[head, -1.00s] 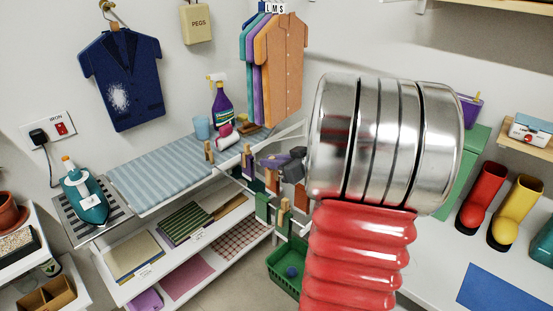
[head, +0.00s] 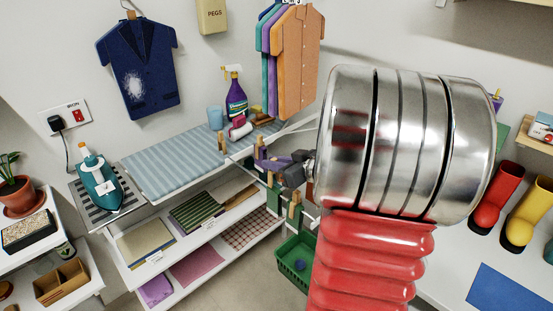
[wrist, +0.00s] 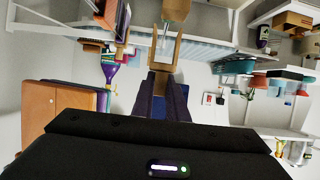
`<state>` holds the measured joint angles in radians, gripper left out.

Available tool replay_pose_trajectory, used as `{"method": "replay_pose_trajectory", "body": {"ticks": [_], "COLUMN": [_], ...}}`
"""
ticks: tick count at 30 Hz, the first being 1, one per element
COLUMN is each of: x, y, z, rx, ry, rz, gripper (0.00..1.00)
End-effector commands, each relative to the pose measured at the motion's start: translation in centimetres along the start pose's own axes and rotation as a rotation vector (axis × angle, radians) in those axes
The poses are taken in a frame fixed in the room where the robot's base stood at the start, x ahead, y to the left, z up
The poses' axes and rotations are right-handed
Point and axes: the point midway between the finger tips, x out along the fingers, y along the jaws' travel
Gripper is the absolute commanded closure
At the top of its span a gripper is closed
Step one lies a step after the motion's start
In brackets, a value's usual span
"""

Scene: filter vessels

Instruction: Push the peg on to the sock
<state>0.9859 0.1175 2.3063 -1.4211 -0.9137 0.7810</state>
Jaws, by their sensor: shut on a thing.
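My gripper (head: 268,162) has purple fingers and is shut on a wooden peg (head: 259,148), near the right end of the ironing board. In the wrist view the fingers close on the lower part of the peg (wrist: 164,46), whose forked end points away from my gripper. Green socks (head: 273,198) hang just below my gripper, with other wooden pegs (head: 294,207) on or beside them. I cannot tell which sock is meant, or whether the held peg touches one. My own arm hides the area to the right.
The striped ironing board (head: 175,165) carries a standing peg (head: 221,142), a spray bottle (head: 235,95) and a blue cup (head: 215,117). An iron (head: 95,180) stands at left. Shirts (head: 300,65) hang behind. A green basket (head: 293,265) sits below the socks.

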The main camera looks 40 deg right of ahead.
Motion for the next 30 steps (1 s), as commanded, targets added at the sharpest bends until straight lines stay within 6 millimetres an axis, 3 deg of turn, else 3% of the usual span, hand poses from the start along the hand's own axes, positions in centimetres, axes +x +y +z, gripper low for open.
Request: {"method": "replay_pose_trajectory", "body": {"ticks": [30], "x": [2.2], "y": [-0.1], "z": [5.2], "rx": [0.001], "ry": [0.000], "rz": [-0.001], "gripper": [1.00]}}
